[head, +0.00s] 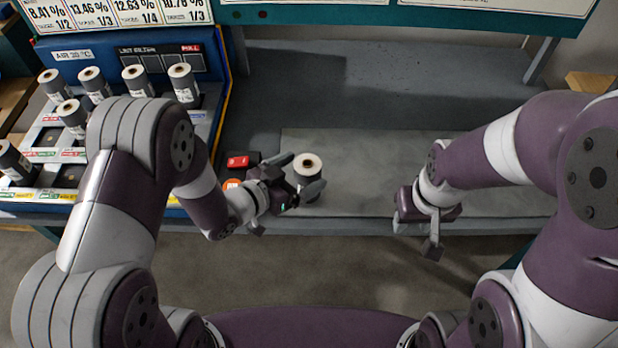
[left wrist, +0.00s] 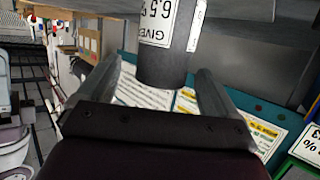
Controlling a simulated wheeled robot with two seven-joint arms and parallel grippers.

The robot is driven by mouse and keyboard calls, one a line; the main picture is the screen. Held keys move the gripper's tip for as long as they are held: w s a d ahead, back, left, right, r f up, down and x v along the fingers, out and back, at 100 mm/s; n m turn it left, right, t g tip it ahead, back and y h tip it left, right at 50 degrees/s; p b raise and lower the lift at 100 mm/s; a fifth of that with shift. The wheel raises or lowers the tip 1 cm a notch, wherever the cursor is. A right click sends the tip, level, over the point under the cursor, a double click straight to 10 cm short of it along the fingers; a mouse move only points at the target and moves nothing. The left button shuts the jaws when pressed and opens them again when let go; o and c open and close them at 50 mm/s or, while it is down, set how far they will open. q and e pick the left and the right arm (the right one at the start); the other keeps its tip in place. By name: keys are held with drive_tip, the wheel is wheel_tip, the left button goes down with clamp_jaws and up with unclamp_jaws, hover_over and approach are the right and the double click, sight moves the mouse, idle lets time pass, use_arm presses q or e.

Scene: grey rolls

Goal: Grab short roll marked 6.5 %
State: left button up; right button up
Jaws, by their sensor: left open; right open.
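A short dark grey roll (head: 308,168) with a white top and a brown core stands upright on the grey bench. In the left wrist view the roll (left wrist: 162,68) has a white label (left wrist: 157,18) reading 6.5 %, seen upside down. My left gripper (head: 296,176) is open, with its fingers on either side of the roll. In the left wrist view gaps show between the roll and both fingers. The roll's lower part is partly hidden by the gripper in the head view. My right gripper (head: 416,237) is open and empty at the bench's front edge, right of the roll.
A blue rack (head: 60,209) at the left holds several similar grey rolls. A red object (head: 238,161) and an orange round object (head: 231,184) lie left of my left gripper. A sign board with percentages (head: 120,14) stands behind. The bench right of the roll is clear.

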sight(313, 163)
use_arm(q)
drive_tip(key=x, duration=0.4)
drive_tip(key=shift+w+a, duration=0.1)
drive_tip(key=shift+w+d, duration=0.3)
drive_tip(key=shift+d, duration=0.1)
drive_tip(key=shift+a, duration=0.15)
drive_tip(key=c, duration=1.2)
use_arm(e)
drive_tip(key=shift+a+r, duration=0.2)
drive_tip(key=shift+a, duration=0.05)
use_arm(q)
drive_tip(key=shift+r, duration=0.1)
